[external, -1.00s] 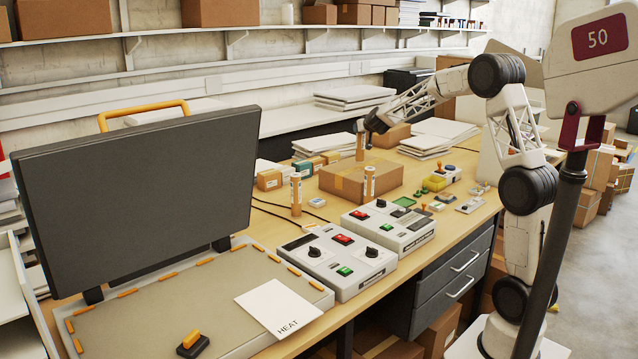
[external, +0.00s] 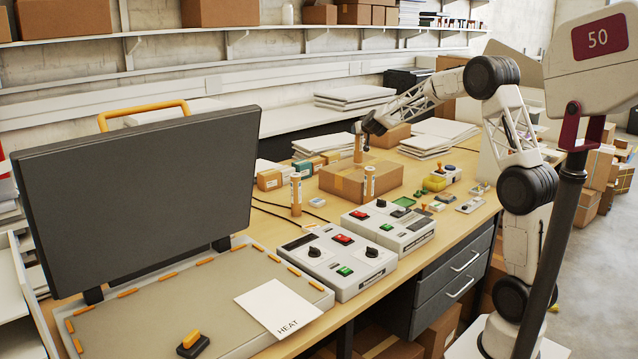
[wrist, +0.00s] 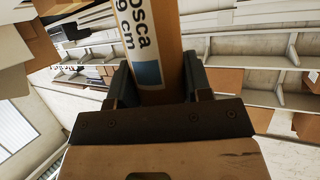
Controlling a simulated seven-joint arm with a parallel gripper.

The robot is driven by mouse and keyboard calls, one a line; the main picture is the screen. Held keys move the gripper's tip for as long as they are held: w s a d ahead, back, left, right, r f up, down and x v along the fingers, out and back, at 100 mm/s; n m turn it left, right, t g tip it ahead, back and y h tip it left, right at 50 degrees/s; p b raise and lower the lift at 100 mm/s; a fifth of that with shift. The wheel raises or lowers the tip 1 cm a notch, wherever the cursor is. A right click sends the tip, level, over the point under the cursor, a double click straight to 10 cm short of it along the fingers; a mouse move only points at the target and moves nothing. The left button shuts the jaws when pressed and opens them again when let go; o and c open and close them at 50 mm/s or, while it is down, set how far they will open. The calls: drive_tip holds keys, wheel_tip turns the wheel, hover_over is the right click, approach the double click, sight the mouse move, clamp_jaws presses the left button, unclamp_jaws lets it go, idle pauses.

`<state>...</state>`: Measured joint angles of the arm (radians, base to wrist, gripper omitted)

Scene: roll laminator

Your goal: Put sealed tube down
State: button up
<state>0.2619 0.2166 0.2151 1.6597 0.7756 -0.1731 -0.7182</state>
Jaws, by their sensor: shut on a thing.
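My gripper (external: 362,132) is shut on a brown cardboard tube (external: 359,149). In the wrist view the tube (wrist: 148,70) stands between the fingers (wrist: 153,85), with a white and blue printed label facing the camera. In the external view the tube is upright at the far edge of a flat cardboard box (external: 338,187). I cannot tell whether its lower end touches the box.
Two control units (external: 340,262) (external: 396,232) with knobs and buttons sit in front of the box. Small cartons (external: 269,180) stand to its left. A big dark raised panel (external: 140,200) fills the left.

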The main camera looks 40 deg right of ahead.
drive_tip(key=shift+f, duration=1.25)
drive_tip(key=o, duration=1.2)
drive_tip(key=shift+o, duration=0.2)
drive_tip(key=v, duration=1.2)
drive_tip(key=shift+s+a, duration=0.1)
drive_tip(key=shift+a, duration=0.05)
